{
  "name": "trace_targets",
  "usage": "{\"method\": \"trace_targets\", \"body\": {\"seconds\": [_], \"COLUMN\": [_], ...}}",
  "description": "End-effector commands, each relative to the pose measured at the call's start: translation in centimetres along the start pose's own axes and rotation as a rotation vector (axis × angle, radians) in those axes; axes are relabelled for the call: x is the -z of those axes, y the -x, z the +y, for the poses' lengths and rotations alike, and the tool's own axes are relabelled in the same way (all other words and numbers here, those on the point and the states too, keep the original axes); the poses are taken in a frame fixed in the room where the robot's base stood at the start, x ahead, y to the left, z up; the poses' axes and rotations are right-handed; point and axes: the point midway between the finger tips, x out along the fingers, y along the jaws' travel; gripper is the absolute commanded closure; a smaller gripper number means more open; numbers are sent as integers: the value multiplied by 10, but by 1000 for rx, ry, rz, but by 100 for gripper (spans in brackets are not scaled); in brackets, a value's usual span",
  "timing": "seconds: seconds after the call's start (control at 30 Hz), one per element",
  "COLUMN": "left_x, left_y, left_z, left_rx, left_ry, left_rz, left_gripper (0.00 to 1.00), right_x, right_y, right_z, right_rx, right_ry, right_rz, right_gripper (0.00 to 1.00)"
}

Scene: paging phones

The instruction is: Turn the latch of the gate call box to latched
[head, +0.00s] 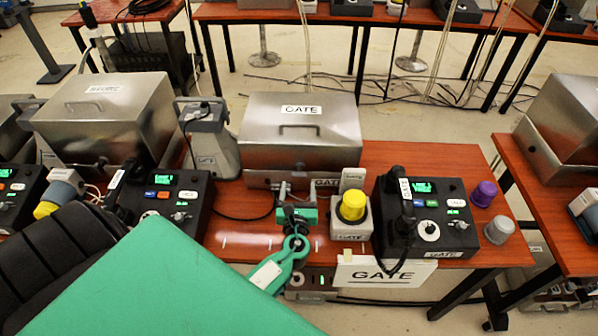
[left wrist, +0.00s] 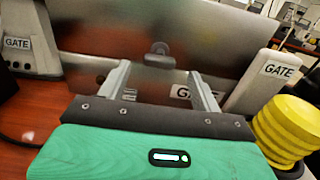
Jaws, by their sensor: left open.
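The gate call box (head: 302,135) is a closed steel box labelled GATE on the red-brown table, in the middle of the head view. Its front fills the upper part of the left wrist view. A small dark latch (left wrist: 158,54) sits on that front, seen between my fingertips; which way it is turned is hard to tell. My left gripper (head: 297,188) is in front of the box's lower front, its two fingers spread on either side of the latch. It holds nothing, and I cannot tell whether it touches the latch. My right gripper is not in view.
A yellow round button (head: 353,205) on a white base stands just right of my left gripper. A black GATE phone console (head: 432,215) stands further right. Left of the box are a grey upright unit (head: 209,140) and another steel box (head: 105,115).

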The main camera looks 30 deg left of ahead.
Motion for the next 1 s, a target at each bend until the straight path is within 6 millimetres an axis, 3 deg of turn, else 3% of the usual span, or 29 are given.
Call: {"method": "trace_targets", "body": {"seconds": [0.1,0.3,0.5,0.73,0.77,0.9,1.0], "left_x": [-2,-1,0,0,0,0,0], "left_y": [-25,-51,-61,-62,-62,-61,-61], "left_z": [0,0,0,0,0,0,0], "left_rx": [1,1,1,1,1,1,1], "left_ry": [0,0,1,1,1,1,1], "left_rz": [-1,0,1,1,1,1,1], "left_gripper": [35,35,35,35,36,64,79], "right_x": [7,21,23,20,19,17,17], "right_y": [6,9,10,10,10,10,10], "right_z": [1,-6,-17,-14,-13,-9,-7], "right_rx": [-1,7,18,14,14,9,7], "right_ry": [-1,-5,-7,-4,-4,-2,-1], "right_rz": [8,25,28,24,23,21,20], "right_gripper": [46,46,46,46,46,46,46]}}
